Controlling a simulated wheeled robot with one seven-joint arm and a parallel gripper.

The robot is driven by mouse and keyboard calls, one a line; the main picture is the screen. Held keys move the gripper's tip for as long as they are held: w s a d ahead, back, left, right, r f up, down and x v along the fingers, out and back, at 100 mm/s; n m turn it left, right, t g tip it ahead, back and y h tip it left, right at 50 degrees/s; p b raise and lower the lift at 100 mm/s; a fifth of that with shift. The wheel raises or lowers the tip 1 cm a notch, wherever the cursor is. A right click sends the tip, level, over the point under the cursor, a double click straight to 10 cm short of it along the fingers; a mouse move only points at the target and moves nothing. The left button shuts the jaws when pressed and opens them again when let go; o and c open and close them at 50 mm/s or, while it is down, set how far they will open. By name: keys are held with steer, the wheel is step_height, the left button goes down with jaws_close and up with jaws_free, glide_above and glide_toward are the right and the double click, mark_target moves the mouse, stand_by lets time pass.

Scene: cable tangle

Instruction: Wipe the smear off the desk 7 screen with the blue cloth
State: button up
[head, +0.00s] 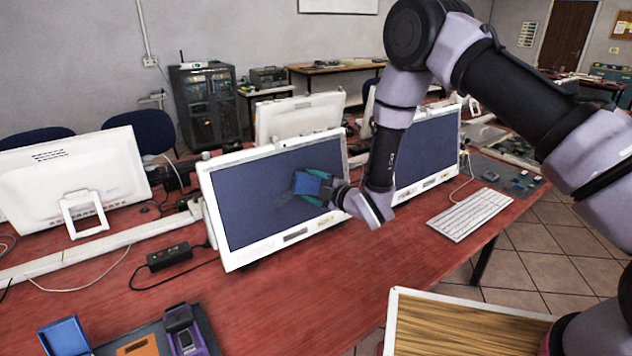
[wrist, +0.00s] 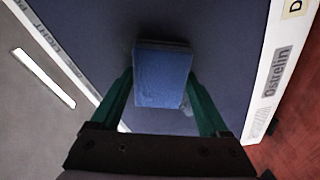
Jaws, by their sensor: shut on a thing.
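The blue cloth (head: 307,184) is a small folded block at the right half of a white-framed monitor's dark screen (head: 238,205). My gripper (head: 318,187) is shut on it, with green fingers on either side. In the wrist view the cloth (wrist: 162,78) sits between the fingertips (wrist: 160,92), in front of the screen (wrist: 225,50); it seems at or very near the surface, but contact is not certain. A dark greyish patch (head: 284,200) shows just left of the cloth, either smear or shadow. I cannot read a desk number.
A second monitor (head: 427,150) stands close on the right, with a white keyboard (head: 470,214) before it. A black adapter (head: 169,257) with cables lies left. A tray with tools (head: 185,330) is at front left. The red desk (head: 300,290) is clear in front.

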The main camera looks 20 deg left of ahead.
mark_target(273, 205)
steer(key=shift+s+a+f, duration=0.6)
steer(key=shift+s+a, duration=0.4)
steer(key=shift+s, duration=0.5)
steer(key=shift+s+a+f, duration=0.65)
steer(key=shift+s+a, duration=0.35)
steer(key=shift+s, duration=0.45)
steer(key=shift+s+a+f, duration=0.6)
steer(key=shift+s+a, duration=0.4)
steer(key=shift+s, duration=0.5)
steer(key=shift+s+a+v, duration=0.1)
steer(key=shift+s+v, duration=0.05)
steer(key=shift+v, duration=1.35)
steer(key=shift+s+a+v, duration=0.1)
steer(key=shift+s+v, duration=0.05)
steer(key=shift+v, duration=1.3)
steer(key=shift+r, duration=0.2)
steer(key=v, duration=0.3)
steer(key=shift+s+a, duration=0.1)
steer(key=shift+a, duration=0.1)
steer(key=shift+w+d+x, duration=0.1)
steer(key=shift+w+x, duration=0.05)
steer(key=shift+x, duration=0.95)
steer(key=shift+w+d+x, duration=0.1)
steer(key=shift+w+x, duration=0.05)
steer(key=shift+x, duration=0.95)
steer(key=shift+w+d+x, duration=0.1)
steer(key=shift+w+x, duration=0.05)
steer(key=shift+x, duration=0.95)
